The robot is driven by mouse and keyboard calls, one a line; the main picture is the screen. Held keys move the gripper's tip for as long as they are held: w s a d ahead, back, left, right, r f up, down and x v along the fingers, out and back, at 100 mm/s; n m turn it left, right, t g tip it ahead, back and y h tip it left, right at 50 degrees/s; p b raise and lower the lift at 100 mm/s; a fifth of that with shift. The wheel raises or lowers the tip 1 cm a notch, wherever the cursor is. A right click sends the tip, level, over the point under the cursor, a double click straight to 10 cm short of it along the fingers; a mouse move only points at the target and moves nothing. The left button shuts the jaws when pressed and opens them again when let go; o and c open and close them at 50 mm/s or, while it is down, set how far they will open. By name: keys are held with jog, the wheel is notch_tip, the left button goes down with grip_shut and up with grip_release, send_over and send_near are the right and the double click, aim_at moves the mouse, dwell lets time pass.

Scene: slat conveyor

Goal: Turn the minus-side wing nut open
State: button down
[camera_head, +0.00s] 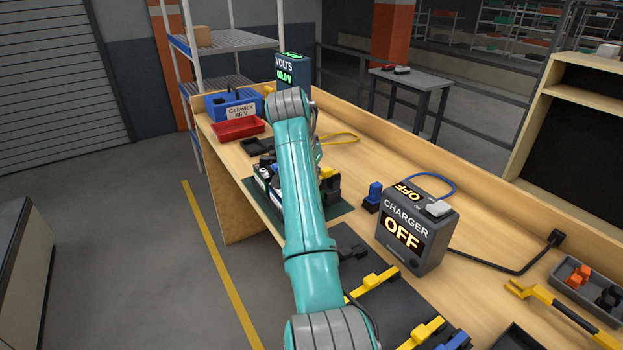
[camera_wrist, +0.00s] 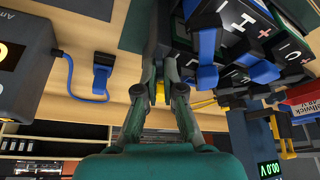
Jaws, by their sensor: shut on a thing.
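My gripper (camera_wrist: 160,72) is shut, with its fingers close together beside the battery block (camera_wrist: 232,14) in the wrist view. A small yellow part (camera_wrist: 160,92) shows between the fingers. I take it for the minus-side wing nut, but the fingers hide most of it, and its turn angle cannot be told. Blue clamp-like parts (camera_wrist: 207,45) stand by the battery terminals with plus marks. In the head view my arm covers the gripper and most of the battery block (camera_head: 263,178), which sits on a dark green mat (camera_head: 342,208).
A charger reading OFF (camera_head: 415,225) stands right of the mat, with a blue plug (camera_head: 374,195) beside it. A volt meter (camera_head: 292,75) reads 00.0 V at the back. A red tray (camera_head: 238,129) and a blue box (camera_head: 232,104) lie at the far left.

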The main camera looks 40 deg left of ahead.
jog(key=n+y, duration=0.1)
jog(key=n, duration=0.2)
jog(key=n+g+y, duration=0.1)
jog(key=n, duration=0.2)
jog(key=shift+w+d, duration=0.15)
jog(key=shift+d, duration=0.05)
jog(key=n+g, duration=0.1)
jog(key=n, duration=0.2)
jog(key=n+y, duration=0.1)
jog(key=n, duration=0.2)
jog(key=shift+w+d+g+y, duration=0.1)
jog(key=shift+g+y, duration=0.2)
jog(key=shift+g, duration=0.1)
jog(key=shift+n, duration=0.3)
jog(key=c, duration=1.3)
grip_release()
jog(key=v, duration=0.7)
jog(key=shift+d+r, duration=0.15)
jog(key=shift+r, duration=0.05)
